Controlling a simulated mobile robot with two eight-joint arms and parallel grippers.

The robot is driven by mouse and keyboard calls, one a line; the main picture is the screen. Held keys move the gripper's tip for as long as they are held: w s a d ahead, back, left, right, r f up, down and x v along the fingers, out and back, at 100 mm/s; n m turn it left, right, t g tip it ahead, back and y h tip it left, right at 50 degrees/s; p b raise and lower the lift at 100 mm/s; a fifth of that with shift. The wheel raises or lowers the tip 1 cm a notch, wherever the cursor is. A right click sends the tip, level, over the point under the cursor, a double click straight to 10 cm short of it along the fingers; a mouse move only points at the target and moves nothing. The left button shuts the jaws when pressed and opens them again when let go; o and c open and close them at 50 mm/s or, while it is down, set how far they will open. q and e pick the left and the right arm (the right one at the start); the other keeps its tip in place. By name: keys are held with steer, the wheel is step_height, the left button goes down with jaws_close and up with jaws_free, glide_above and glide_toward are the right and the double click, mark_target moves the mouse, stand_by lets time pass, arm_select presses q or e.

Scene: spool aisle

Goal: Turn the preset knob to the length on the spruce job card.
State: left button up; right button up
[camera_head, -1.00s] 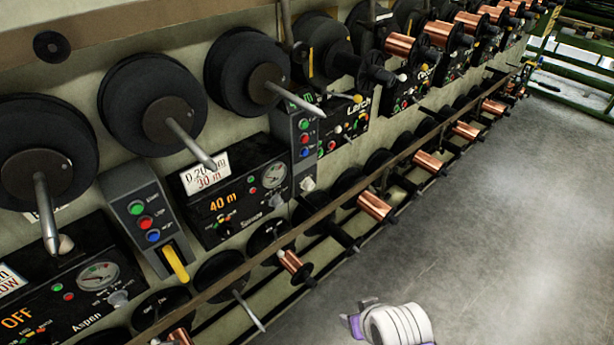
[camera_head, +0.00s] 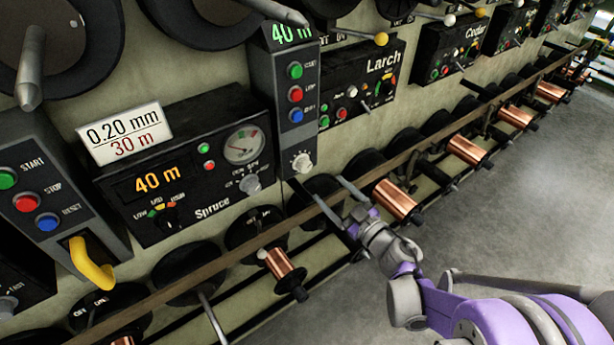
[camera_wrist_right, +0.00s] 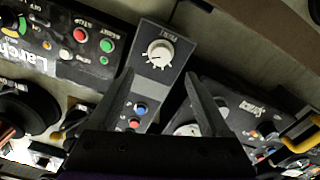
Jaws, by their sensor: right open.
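The spruce job card (camera_head: 125,133) is white, reads 0.20 mm and 30 m, and stands on top of the black Spruce box (camera_head: 212,186). The box's orange display (camera_head: 158,181) reads 40 m. The preset knob (camera_head: 301,163) is white, low on a grey column panel whose green display (camera_head: 291,33) also reads 40 m. My right gripper (camera_head: 330,184) is open and empty, just below and right of the knob in the head view. In the right wrist view the knob (camera_wrist_right: 159,54) appears ahead, between the spread fingers (camera_wrist_right: 161,78), apart from them. My left gripper is not in view.
A brown rail (camera_head: 240,253) runs below the panels, close to my right gripper. Copper spools (camera_head: 396,200) hang along it. The Larch box (camera_head: 358,90) is right of the column; a yellow lever (camera_head: 92,265) is at left. The grey floor (camera_head: 500,230) is clear.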

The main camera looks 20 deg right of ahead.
mark_target(307, 168)
steer(key=b+x, duration=0.1)
steer(key=x, duration=0.9)
steer(key=shift+w+a, duration=0.15)
jaws_close()
steer(key=shift+r+n, duration=0.1)
steer(key=shift+n, duration=0.3)
steer(key=n+p, duration=0.1)
steer(key=n, duration=1)
steer(key=shift+p, duration=0.4)
